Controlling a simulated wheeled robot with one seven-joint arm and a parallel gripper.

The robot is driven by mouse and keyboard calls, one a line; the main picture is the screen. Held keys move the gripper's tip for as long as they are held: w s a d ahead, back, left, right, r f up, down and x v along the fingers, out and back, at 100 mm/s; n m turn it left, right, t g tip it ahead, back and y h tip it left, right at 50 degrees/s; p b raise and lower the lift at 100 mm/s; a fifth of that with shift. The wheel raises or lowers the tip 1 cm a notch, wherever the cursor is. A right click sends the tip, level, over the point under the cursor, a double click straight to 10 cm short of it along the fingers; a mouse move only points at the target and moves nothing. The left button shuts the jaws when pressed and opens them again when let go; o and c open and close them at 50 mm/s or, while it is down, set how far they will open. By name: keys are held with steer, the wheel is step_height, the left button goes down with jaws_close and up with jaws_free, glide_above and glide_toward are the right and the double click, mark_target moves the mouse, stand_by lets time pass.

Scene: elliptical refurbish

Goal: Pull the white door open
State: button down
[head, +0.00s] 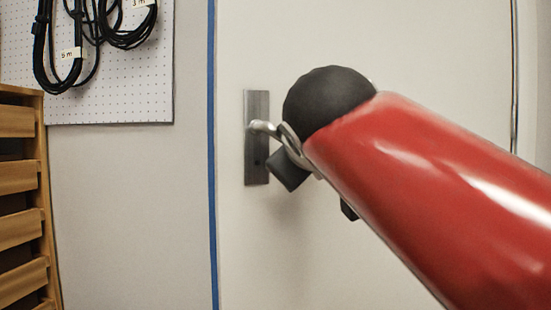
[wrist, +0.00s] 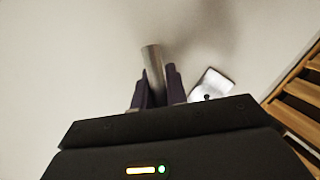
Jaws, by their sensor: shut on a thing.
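The white door (head: 420,60) fills the middle and right of the head view. It looks flush with the wall, though a small gap could not be told. A grey metal handle plate (head: 257,105) with a silver lever (head: 263,127) sits near its left edge. In the wrist view the lever (wrist: 151,58) stands between the dark fingers of my gripper (wrist: 157,73), which is shut on it. The plate (wrist: 213,84) lies just right of the fingers there. In the head view my red and black arm hides most of the gripper and the rest of the lever.
A blue strip (head: 212,200) runs down the door's left side. A pegboard with black cables (head: 65,50) hangs on the wall at left. A wooden drawer unit (head: 20,200) stands at the far left; wooden slats (wrist: 300,95) show at right in the wrist view.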

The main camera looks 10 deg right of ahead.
steer(key=c, duration=1.4)
jaws_free()
steer(key=v, duration=0.7)
steer(key=shift+s+p, duration=0.35)
steer(key=shift+a, duration=0.1)
